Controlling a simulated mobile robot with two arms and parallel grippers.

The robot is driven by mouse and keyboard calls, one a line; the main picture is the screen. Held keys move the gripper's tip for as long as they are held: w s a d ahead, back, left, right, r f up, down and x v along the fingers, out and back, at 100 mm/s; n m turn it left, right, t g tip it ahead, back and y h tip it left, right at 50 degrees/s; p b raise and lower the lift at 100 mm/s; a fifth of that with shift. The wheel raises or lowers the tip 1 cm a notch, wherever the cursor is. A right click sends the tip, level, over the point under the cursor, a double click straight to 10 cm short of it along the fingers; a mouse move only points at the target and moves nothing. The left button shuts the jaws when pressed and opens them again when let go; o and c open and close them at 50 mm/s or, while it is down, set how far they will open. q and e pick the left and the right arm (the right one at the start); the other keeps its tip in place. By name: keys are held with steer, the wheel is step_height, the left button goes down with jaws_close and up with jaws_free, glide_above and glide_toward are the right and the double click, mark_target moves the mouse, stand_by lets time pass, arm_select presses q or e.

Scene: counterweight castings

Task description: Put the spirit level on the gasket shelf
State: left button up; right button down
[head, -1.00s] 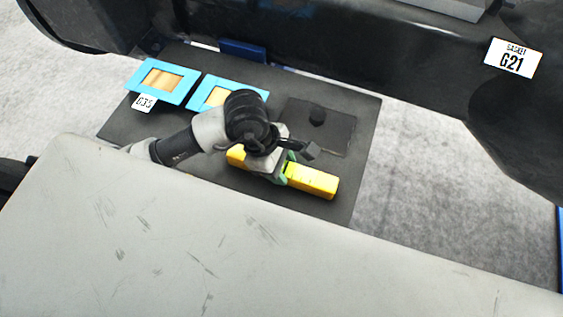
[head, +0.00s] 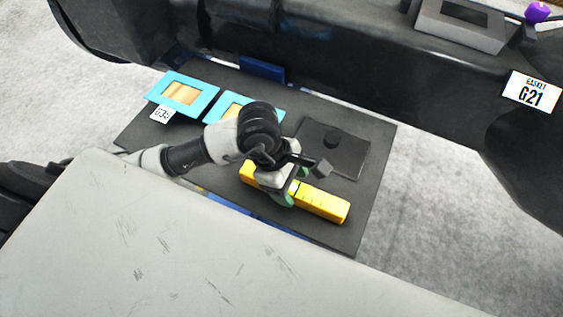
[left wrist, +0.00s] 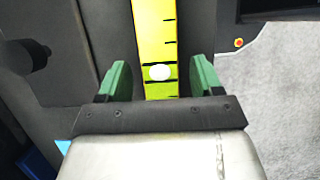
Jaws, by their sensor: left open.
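The spirit level (head: 322,204) is a yellow bar lying along the front part of a dark flat board (head: 345,235). My left gripper (head: 287,190) is over its middle and hides part of it. In the left wrist view the level (left wrist: 157,40) runs between the two green fingers of my open left gripper (left wrist: 158,80). A gap shows on each side, and a pale round vial is on the level's face. A white label reading "GASKET G21" (head: 531,92) is on a large black structure at the right. My right gripper is not in view.
Two blue-framed pieces (head: 183,94) with tan middles lie at the board's back left, beside a small white label (head: 161,114). A dark square plate with a round knob (head: 345,155) lies behind the level. A scratched pale grey surface (head: 170,250) fills the front. A grey block (head: 460,25) stands at top right.

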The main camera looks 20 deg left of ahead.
arm_select(q)
steer(key=v, duration=1)
steer(key=shift+r+b, duration=0.25)
steer(key=shift+b, duration=0.1)
steer(key=shift+a, duration=0.1)
